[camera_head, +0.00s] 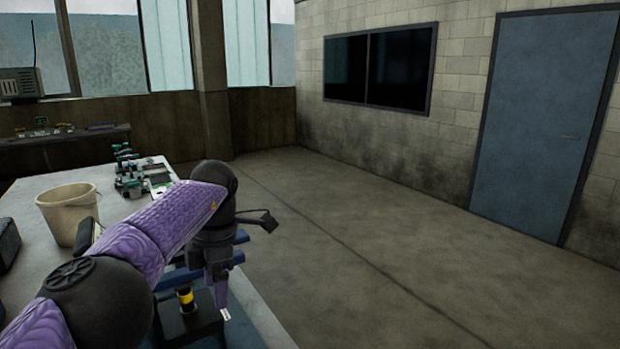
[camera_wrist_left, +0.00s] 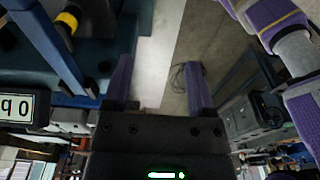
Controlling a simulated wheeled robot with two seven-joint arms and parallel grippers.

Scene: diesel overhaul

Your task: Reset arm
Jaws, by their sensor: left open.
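My left arm, purple and black, reaches in from the left in the head view. Its gripper (camera_head: 213,278) points down at the table's right edge, beside a blue frame (camera_head: 238,258) and a dark block with a yellow-banded cylinder (camera_head: 186,299). In the left wrist view the two purple fingers of the left gripper (camera_wrist_left: 160,84) stand well apart, with nothing between them. The blue frame (camera_wrist_left: 48,45) and the yellow-banded part (camera_wrist_left: 67,20) lie to the left there. My right gripper is not in view.
A beige bucket (camera_head: 68,212) stands on the pale worktable (camera_head: 30,190), left of my arm. Green and dark tools (camera_head: 130,178) lie at the table's far end. Open concrete floor (camera_head: 400,250) is to the right, with a blue door (camera_head: 530,120) beyond.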

